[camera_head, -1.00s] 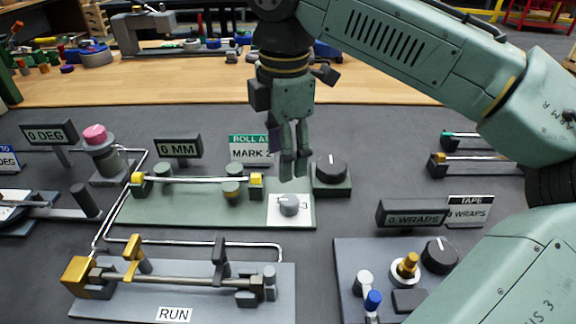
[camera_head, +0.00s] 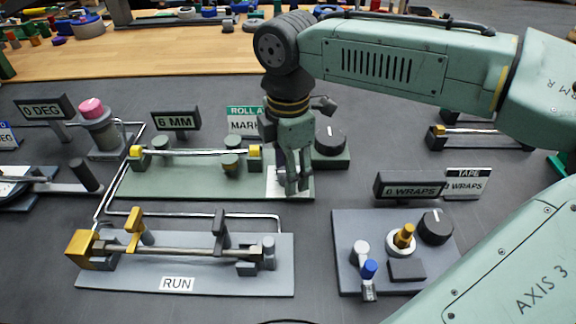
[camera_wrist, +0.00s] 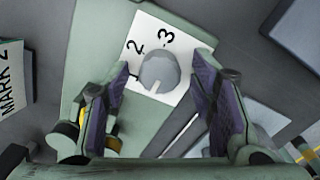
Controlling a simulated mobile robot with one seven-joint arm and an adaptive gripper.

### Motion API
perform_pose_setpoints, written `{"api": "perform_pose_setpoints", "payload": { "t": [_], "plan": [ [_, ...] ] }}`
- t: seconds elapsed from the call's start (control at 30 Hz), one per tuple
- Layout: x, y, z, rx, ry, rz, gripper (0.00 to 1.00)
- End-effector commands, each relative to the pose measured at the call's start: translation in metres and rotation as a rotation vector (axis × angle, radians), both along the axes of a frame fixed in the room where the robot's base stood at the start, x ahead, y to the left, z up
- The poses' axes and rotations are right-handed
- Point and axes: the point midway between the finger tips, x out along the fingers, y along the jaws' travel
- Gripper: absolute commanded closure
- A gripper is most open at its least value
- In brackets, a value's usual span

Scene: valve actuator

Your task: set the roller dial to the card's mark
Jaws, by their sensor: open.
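The roller dial is a grey knob (camera_wrist: 160,68) on a white plate (camera_wrist: 182,48) marked 1, 2 and 3, in the wrist view. A short pale line shows on the knob's near side; I cannot tell for sure which mark it meets. My gripper (camera_head: 292,188) is open and points down over the dial; in the wrist view its two fingers (camera_wrist: 161,72) stand on either side of the knob, with gaps. In the head view the gripper hides most of the knob and part of the white plate (camera_head: 272,184). The card (camera_head: 243,122) is partly hidden; in the wrist view it reads MARK 2 (camera_wrist: 12,88).
A large black knob (camera_head: 330,139) stands close behind my gripper. The RUN fixture (camera_head: 177,284) is in front, the wraps panel (camera_head: 345,225) to the right.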

Motion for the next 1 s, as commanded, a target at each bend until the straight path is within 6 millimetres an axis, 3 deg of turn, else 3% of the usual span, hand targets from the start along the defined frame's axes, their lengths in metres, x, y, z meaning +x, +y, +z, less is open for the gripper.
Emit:
{"api": "perform_pose_setpoints", "payload": {
  "t": [0.17,0.87,1.0],
  "plan": [
    [0.0000,0.0000,0.0000,0.000,0.000,0.000,0.50],
    [0.0000,0.0000,0.0003,0.000,0.001,0.000,0.96],
    [-0.0001,0.0002,0.0004,0.000,0.001,-0.004,0.97]
  ]
}}
